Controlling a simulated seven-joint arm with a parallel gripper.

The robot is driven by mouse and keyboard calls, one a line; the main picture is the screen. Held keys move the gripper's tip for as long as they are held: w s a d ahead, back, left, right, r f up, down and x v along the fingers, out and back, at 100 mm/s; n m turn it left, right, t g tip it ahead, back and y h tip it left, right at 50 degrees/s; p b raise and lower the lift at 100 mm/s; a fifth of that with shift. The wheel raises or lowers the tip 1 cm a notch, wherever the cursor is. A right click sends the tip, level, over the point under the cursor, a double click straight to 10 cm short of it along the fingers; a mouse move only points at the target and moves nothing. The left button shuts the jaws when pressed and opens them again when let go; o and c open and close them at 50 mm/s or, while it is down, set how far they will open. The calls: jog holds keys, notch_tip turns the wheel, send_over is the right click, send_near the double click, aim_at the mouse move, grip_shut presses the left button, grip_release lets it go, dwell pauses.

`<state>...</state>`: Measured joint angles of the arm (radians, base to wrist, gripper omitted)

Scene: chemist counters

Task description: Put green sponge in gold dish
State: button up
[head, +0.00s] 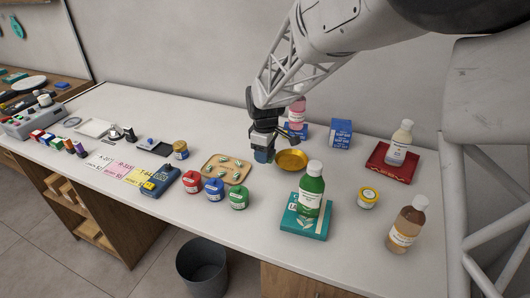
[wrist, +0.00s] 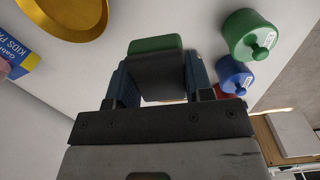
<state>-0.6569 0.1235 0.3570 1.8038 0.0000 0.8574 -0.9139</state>
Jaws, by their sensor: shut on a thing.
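My gripper (head: 262,155) is just left of the gold dish (head: 291,160), low over the counter, pointing down. In the wrist view its fingers (wrist: 158,85) are shut on the green sponge (wrist: 155,44), whose green end sticks out past the fingertips. The sponge is hidden or too small to make out in the head view. The round, shallow gold dish also shows at the top left of the wrist view (wrist: 48,32), apart from the sponge. Its visible part is empty.
A wooden tray (head: 244,176) with small green-and-white items lies left of the gripper. Red (head: 191,182), blue (head: 214,188) and green (head: 238,197) lidded jars stand in front. A green bottle (head: 311,190) stands on a teal box (head: 304,228). A pink bottle (head: 297,112) stands behind.

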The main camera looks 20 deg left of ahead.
send_over(291, 162)
jog(key=shift+s+r, duration=0.1)
jog(key=shift+r, duration=0.25)
dwell(0.3)
jog(key=shift+f, duration=0.1)
jog(key=shift+f, duration=3.05)
jog(key=shift+f, duration=1.9)
jog(key=shift+f, duration=0.1)
